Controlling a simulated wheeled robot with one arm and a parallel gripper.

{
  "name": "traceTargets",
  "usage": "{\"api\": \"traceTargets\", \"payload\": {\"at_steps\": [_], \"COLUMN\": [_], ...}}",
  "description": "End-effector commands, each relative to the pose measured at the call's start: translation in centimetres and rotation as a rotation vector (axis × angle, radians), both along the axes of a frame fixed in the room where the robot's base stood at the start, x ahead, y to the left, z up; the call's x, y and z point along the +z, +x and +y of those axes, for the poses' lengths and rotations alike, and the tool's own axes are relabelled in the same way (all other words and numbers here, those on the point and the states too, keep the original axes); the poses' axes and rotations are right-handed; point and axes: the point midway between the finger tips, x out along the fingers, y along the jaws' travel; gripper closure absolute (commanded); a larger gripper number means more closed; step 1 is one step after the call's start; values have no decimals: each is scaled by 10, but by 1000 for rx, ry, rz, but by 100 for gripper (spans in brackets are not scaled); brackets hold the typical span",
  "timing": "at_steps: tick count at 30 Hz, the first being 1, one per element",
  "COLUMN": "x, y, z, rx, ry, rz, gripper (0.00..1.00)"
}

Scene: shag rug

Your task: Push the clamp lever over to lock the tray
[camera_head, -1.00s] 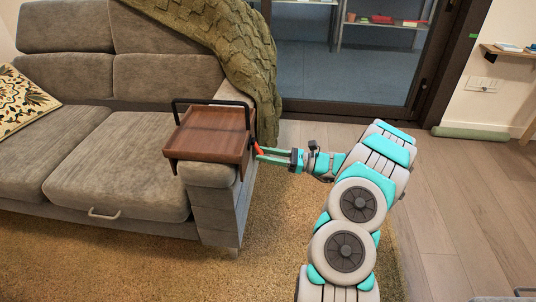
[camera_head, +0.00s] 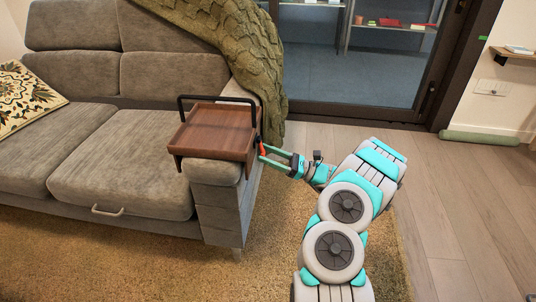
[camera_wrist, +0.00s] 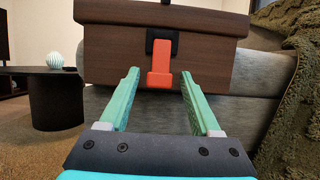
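The brown wooden tray (camera_head: 215,132) sits level over the sofa's armrest, with a black bar handle (camera_head: 181,106) standing up around it. The red clamp lever (camera_head: 262,148) is on the tray's right side. In the wrist view the lever (camera_wrist: 160,62) hangs down from a black mount (camera_wrist: 163,37) on the tray's wooden side (camera_wrist: 110,45). My gripper (camera_head: 263,152) is at the lever. In the wrist view its two green fingers are apart, and the lever shows between their tips with a gap on each side. I cannot tell how far the tips are from the tray.
The grey sofa (camera_head: 90,155) is left of my arm, with a green knitted throw (camera_head: 250,50) over its back corner. A dark round side table (camera_wrist: 45,95) with a pale ribbed ornament (camera_wrist: 54,59) shows in the wrist view. Open floor (camera_head: 440,215) lies to the right.

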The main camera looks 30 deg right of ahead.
Motion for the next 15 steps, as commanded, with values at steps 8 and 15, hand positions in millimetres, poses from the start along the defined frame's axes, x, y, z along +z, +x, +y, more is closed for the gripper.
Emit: {"api": "traceTargets", "payload": {"at_steps": [8, 15], "x": [0, -9], "y": [0, -12], "z": [0, -18], "rx": [0, -1], "ry": [0, 1], "rz": [0, 0], "gripper": [30, 30]}}
